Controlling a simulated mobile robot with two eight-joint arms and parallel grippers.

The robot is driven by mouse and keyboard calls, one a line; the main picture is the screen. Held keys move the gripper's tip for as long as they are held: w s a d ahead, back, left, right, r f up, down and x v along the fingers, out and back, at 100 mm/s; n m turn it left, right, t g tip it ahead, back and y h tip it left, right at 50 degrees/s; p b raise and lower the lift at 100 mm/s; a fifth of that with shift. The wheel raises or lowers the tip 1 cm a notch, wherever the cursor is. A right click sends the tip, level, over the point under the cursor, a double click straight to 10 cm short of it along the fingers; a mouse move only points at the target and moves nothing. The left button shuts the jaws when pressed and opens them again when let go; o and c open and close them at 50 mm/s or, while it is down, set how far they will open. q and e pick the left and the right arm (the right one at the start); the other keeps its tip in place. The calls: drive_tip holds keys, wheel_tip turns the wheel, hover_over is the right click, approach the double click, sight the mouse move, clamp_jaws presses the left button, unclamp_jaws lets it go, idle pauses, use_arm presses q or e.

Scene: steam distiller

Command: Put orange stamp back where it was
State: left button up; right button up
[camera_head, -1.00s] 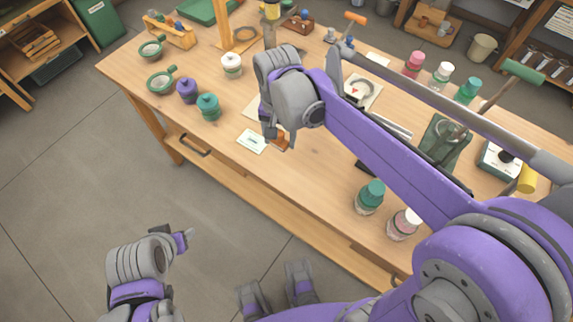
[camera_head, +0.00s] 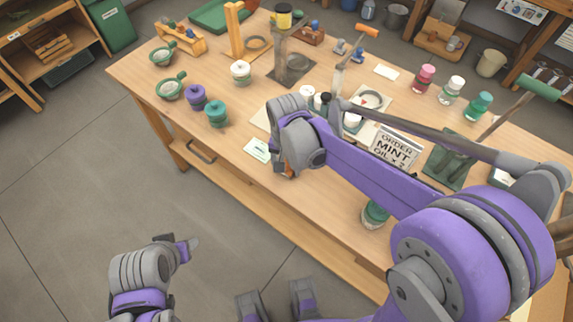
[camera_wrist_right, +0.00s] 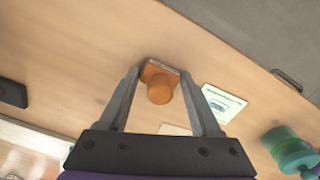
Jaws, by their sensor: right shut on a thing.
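The orange stamp (camera_wrist_right: 160,86), with a round knob on a rectangular base, sits between the fingers of my right gripper (camera_wrist_right: 159,75) in the right wrist view. The fingers are shut on it. In the head view my right gripper (camera_head: 287,170) hides most of the stamp, and only a bit of orange shows. I cannot tell whether the stamp touches the table. A pale printed card (camera_head: 258,150) lies just left of the gripper; it also shows in the wrist view (camera_wrist_right: 222,103). My left gripper (camera_head: 187,245) is off the table at lower left; its jaws are unclear.
A sign (camera_head: 393,150) reading "ORDER MINT OIL" stands behind my right arm. A dark flat object (camera_wrist_right: 12,93) lies at the wrist view's left. Bare wood surrounds the stamp.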

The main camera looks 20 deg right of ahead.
drive_tip(key=o, duration=1.1)
drive_tip(key=shift+f, duration=0.1)
drive_tip(key=shift+c, duration=0.2)
drive_tip(key=shift+r, duration=0.3)
wheel_tip(320, 180, up, 12)
drive_tip(key=shift+f+p, duration=0.1)
drive_tip(key=shift+p, duration=0.7)
drive_tip(key=s+d+f+n+t, duration=0.1)
drive_tip(key=s+d+f+n, duration=0.1)
drive_tip(key=s, duration=0.3)
drive_tip(key=s+d+f+n+t, duration=0.2)
drive_tip(key=s, duration=0.2)
drive_tip(key=s+d+f+n+t, duration=0.1)
drive_tip(key=s+d+f, duration=0.1)
drive_tip(key=s, duration=0.3)
drive_tip(key=shift+s+d+f+n+t, duration=0.15)
drive_tip(key=shift+s+f+n+t, duration=0.2)
drive_tip(key=shift+f, duration=0.25)
drive_tip(key=shift+s+d+f+n+t, duration=0.15)
drive_tip(key=shift+s+f+n+t, duration=0.1)
drive_tip(key=shift+s+f, duration=0.1)
drive_tip(key=shift+w, duration=0.1)
